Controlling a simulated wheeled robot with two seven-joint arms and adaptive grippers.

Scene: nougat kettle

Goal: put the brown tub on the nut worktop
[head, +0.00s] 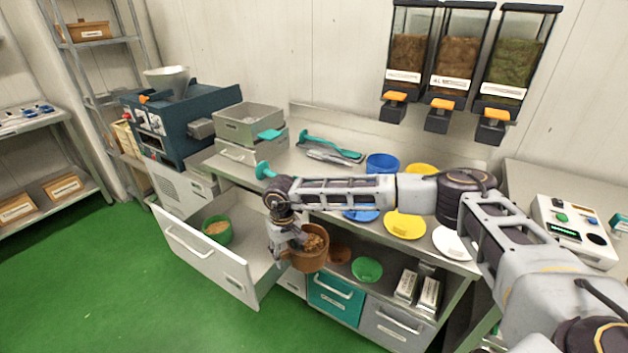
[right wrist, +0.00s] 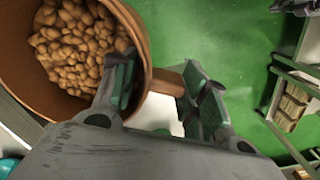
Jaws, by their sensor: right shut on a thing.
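The brown tub (head: 311,257), filled with light brown nuts, hangs from my right gripper (head: 292,238) in front of the steel worktop (head: 292,163), below its top level. In the right wrist view the tub (right wrist: 144,40) is at the upper left. One finger of the gripper (right wrist: 160,92) is at the inner side of the rim. The other is outside, by a short brown handle piece. The steel worktop runs along the wall, and my right arm hides part of it. Its front right part holds yellow and white dishes. My left gripper is not in view.
An open drawer (head: 205,250) with a green tub (head: 217,231) juts out left of the held tub. A lower shelf holds a green bowl (head: 367,269). Dispensers (head: 465,65) hang above.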

